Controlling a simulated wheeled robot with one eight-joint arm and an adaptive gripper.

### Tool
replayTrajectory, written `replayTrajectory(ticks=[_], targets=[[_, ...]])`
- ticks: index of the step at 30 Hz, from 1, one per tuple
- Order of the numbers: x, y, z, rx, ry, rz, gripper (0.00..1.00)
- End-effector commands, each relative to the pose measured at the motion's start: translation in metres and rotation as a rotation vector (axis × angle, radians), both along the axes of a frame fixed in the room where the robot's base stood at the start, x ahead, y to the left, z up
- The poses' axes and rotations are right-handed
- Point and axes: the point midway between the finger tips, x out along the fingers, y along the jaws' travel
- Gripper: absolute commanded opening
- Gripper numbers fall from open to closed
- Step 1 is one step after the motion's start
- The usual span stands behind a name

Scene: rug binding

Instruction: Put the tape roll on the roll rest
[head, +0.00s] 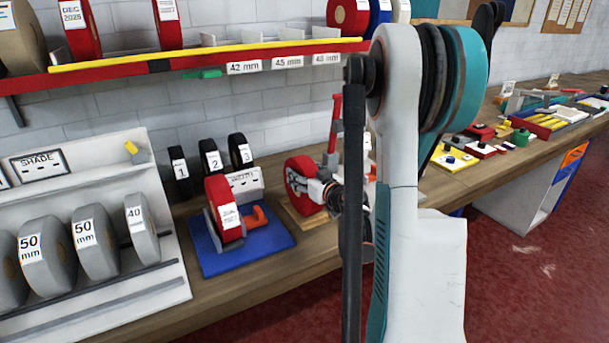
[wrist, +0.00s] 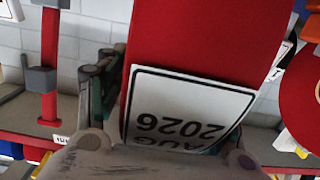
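A red tape roll (wrist: 195,40) with a white "AUG 2026" label fills the space between my fingers in the wrist view. In the head view, my gripper (head: 318,188) is at the right side of this red roll (head: 298,183), above a wooden base. The fingers appear shut on it; one finger is mostly hidden. I cannot tell whether the roll touches the base. Another red roll (head: 222,200) with a white label stands upright between grey supports on a blue base (head: 215,262). I cannot tell for sure which stand is the roll rest.
A red lever (head: 335,120) stands behind my gripper. Black rolls (head: 212,158) numbered 1 to 3 stand behind the blue base. A rack of grey rolls (head: 97,250) is at the left. A red shelf (head: 200,60) with rolls runs above. My arm hides part of the bench.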

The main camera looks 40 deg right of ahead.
Motion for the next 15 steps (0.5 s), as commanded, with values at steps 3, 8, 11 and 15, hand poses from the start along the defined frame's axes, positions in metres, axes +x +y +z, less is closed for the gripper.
replayTrajectory(ticks=[3, 8, 11, 15], targets=[[0.000, 0.000, 0.000, 0.000, 0.000, 0.000, 0.61], [-0.002, 0.000, 0.004, 0.000, 0.000, -0.001, 0.61], [-0.016, 0.002, 0.006, 0.001, 0.000, -0.003, 0.61], [-0.043, 0.008, 0.011, 0.000, 0.000, -0.004, 0.61]])
